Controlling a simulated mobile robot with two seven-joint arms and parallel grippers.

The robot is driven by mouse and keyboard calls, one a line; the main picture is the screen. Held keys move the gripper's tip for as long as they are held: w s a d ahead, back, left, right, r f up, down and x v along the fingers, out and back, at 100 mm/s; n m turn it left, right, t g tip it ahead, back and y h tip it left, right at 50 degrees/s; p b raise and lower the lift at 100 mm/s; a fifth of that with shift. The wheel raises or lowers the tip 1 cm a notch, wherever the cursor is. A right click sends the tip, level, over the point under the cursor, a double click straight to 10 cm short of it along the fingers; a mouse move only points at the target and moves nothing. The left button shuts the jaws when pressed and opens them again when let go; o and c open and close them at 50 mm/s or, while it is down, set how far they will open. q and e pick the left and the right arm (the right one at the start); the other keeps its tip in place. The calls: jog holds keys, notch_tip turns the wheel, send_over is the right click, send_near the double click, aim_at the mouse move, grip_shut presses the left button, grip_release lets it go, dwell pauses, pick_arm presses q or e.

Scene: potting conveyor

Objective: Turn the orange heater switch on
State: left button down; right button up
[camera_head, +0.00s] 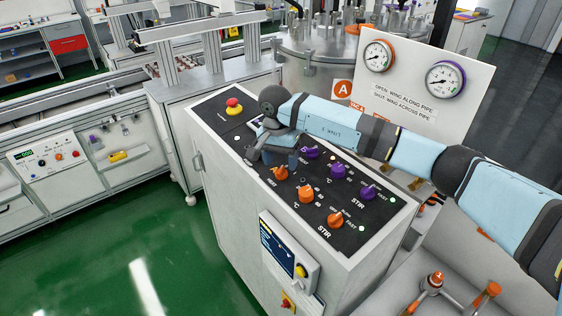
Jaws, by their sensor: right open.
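The orange heater switch (280,173) is the small orange knob at the left end of the orange row, beside the HEAT label on the black panel. My right gripper (272,157) is open and reaches down over the panel. Its fingers are just behind and above the switch, and they partly hide the panel there. I cannot tell whether the fingers touch the switch, and its exact turned position is too small to read. My left gripper is not in view.
Orange knobs (306,194) and (335,220) continue the row. Purple knobs (338,172) stand behind. A red emergency button (233,105) is at the panel's far left. A gauge board (416,90) stands behind my right arm. A display box (289,250) hangs on the cabinet front.

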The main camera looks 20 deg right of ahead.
jog(key=shift+f, duration=1.15)
jog(key=c, duration=0.9)
